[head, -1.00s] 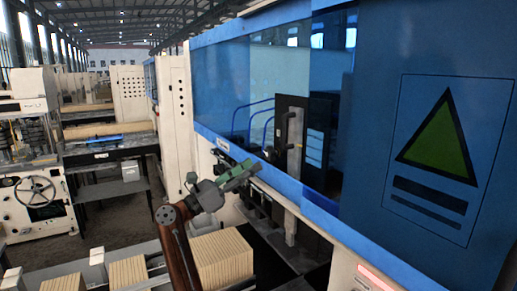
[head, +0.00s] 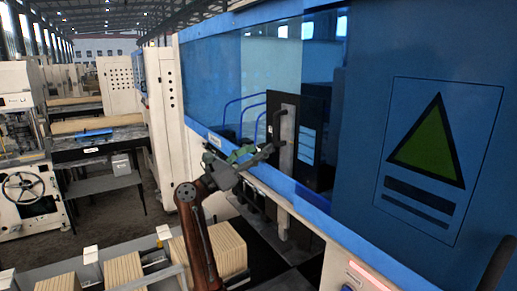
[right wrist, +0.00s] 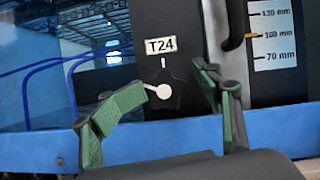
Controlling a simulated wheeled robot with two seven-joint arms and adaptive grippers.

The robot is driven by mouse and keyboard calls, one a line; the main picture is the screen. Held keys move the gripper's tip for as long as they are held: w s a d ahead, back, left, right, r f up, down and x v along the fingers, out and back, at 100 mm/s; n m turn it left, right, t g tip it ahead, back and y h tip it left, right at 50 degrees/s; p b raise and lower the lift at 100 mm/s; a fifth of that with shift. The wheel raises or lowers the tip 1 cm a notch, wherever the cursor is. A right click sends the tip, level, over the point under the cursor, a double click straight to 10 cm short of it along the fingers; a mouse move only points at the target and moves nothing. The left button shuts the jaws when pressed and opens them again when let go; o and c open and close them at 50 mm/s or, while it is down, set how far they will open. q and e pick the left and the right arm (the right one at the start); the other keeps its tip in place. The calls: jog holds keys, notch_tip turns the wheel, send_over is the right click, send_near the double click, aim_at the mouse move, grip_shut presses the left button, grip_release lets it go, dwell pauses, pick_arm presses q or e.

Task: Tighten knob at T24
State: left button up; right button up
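The T24 knob (right wrist: 172,98) is a dark, lobed knob with a pale pointer, on a black panel (right wrist: 180,22) in the right wrist view. Its pointer aims left, away from the white tick below the T24 label (right wrist: 160,45). My right gripper (right wrist: 172,84) is open, its green-padded fingers to the left and right of the knob in the picture; I cannot tell whether they touch it. In the head view my right gripper (head: 256,154) is at the blue machine's lower window edge, near the black panel (head: 311,130). The knob cannot be made out there. My left gripper is not in view.
A grey upright bar (head: 288,140) with a black handle stands beside the panel; a millimetre scale (right wrist: 273,35) shows right of the gripper. The blue machine frame (head: 300,197) runs below. Stacked tan blocks (head: 222,250) lie beneath my arm.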

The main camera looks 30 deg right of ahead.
jog(key=shift+o, duration=0.4)
jog(key=shift+s+d+f, duration=0.1)
jog(key=shift+s+d, duration=0.1)
jog(key=shift+d, duration=0.05)
jog(key=shift+w+a, duration=0.1)
jog(key=shift+w, duration=0.1)
jog(key=c, duration=0.8)
jog(key=shift+c, duration=0.8)
jog(key=shift+m+g, duration=0.4)
jog(key=shift+m, duration=0.1)
jog(key=shift+s+m+g+b, duration=0.1)
jog(key=shift+m+g+b, duration=0.3)
jog(key=shift+m, duration=0.5)
jog(key=shift+m+g, duration=0.6)
jog(key=shift+m, duration=0.5)
jog(key=shift+m+g+p, duration=0.4)
jog(key=shift+m+g, duration=0.2)
jog(key=shift+m, duration=0.4)
jog(key=shift+m+g+y+p, duration=0.3)
jog(key=shift+m+g+p, duration=0.3)
jog(key=shift+m, duration=0.5)
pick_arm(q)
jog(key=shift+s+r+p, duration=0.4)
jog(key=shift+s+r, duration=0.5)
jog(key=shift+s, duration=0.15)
pick_arm(e)
jog(key=shift+s+m, duration=0.1)
jog(key=shift+m, duration=0.5)
jog(key=shift+f, duration=0.2)
